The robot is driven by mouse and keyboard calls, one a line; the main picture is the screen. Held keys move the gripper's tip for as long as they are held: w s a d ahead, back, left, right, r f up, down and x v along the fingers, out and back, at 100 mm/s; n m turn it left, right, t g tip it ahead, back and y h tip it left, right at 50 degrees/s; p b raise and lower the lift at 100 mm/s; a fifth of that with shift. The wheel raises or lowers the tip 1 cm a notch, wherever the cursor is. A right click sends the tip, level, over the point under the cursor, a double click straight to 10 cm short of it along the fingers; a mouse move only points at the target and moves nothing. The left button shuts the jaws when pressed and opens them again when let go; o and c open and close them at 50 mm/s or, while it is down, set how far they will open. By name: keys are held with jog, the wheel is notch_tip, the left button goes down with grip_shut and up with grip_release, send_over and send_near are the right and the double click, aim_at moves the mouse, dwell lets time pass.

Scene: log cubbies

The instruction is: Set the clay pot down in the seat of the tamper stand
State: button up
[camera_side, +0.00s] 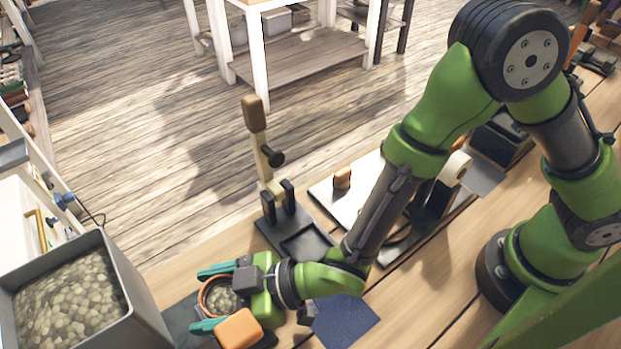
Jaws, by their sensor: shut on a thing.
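The clay pot (206,298) is a small terracotta pot with pale, gravel-like fill inside. It is at the lower left of the side view, upright, between the teal fingers of my gripper (214,298). My gripper is shut on it, over or near a dark mat; I cannot tell whether the pot touches it. The tamper stand (290,232) is up and right of my gripper, with a dark base, a recessed square seat (308,246) and an upright wooden lever. The seat looks empty. My gripper's body hides part of the pot's right side.
A grey bin (128,285) full of pebbles stands at the left, close to my gripper. A dark blue mat (345,318) lies right of the gripper. A white board (340,198) with small items lies behind my arm. An orange block (238,329) shows beside the gripper.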

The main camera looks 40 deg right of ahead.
jog(key=shift+r, duration=0.15)
notch_tip(320, 180, up, 26)
jog(key=m+t+h, duration=0.3)
jog(key=m, duration=0.1)
send_over(210, 297)
jog(key=w+d, duration=0.3)
jog(key=d, duration=0.4)
notch_tip(210, 297, down, 15)
jog(key=d+f+m+t+h, duration=0.1)
jog(key=d+f+m+h, duration=0.1)
jog(key=d, duration=0.4)
jog(key=d+f+m+t+h, duration=0.2)
jog(key=d+m+h, duration=0.1)
jog(key=d+h, duration=0.1)
jog(key=shift+w+d+f, duration=0.25)
jog(key=shift+d, duration=0.6)
jog(key=shift+f, duration=2.85)
